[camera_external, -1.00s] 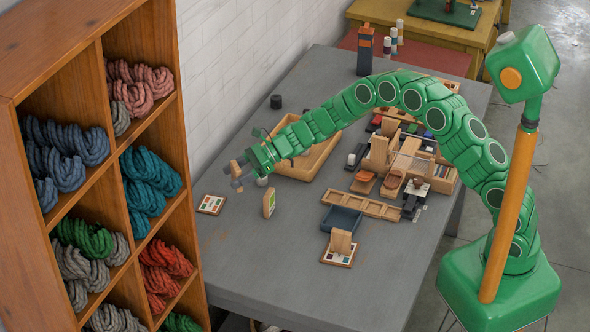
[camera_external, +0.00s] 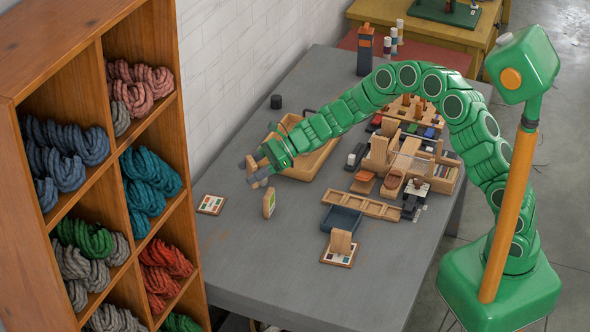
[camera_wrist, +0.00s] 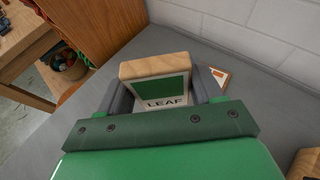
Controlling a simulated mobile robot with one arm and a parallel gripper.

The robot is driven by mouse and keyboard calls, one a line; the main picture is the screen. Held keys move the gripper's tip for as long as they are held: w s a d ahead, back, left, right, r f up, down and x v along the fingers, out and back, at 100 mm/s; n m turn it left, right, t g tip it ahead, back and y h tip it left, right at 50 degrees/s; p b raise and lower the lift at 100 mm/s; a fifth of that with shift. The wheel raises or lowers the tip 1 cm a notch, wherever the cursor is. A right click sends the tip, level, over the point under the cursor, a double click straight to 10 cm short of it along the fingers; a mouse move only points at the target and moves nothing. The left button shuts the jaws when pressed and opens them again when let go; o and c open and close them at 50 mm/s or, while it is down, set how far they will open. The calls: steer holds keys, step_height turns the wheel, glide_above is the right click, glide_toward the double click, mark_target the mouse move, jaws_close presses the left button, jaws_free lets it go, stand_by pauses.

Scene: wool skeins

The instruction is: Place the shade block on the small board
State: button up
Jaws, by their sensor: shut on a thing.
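My gripper (camera_external: 257,174) is shut on a wooden block (camera_wrist: 157,66) with a green patch and the word LEAF. The block sits between the grey fingers (camera_wrist: 160,90) in the wrist view; in the external view it is small and partly hidden. It is held above the grey table, left of the wooden tray. A small board (camera_external: 210,204) with coloured swatches lies flat at the table's left edge; part of it shows behind the block in the wrist view (camera_wrist: 221,77). A second small board (camera_external: 338,259) bears an upright wooden block (camera_external: 340,242).
Another block with a green face (camera_external: 269,204) stands on the table just below my gripper in the picture. The wooden tray (camera_external: 315,160), a blue tray (camera_external: 341,219) and a slotted rack (camera_external: 362,204) lie to the right. The shelf of wool (camera_external: 100,200) stands left.

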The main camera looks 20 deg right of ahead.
steer(key=shift+w+a+f, duration=0.1)
steer(key=shift+w+a, duration=0.35)
steer(key=shift+w, duration=0.05)
steer(key=shift+w+a+f, duration=4.25)
steer(key=shift+w+a, duration=0.05)
steer(key=shift+a, duration=0.1)
steer(key=shift+w+a+f, duration=0.25)
steer(key=shift+w, duration=0.05)
steer(key=shift+w+a+f, duration=0.2)
steer(key=shift+f, duration=1.65)
steer(key=shift+f, duration=0.1)
steer(key=o, duration=1.1)
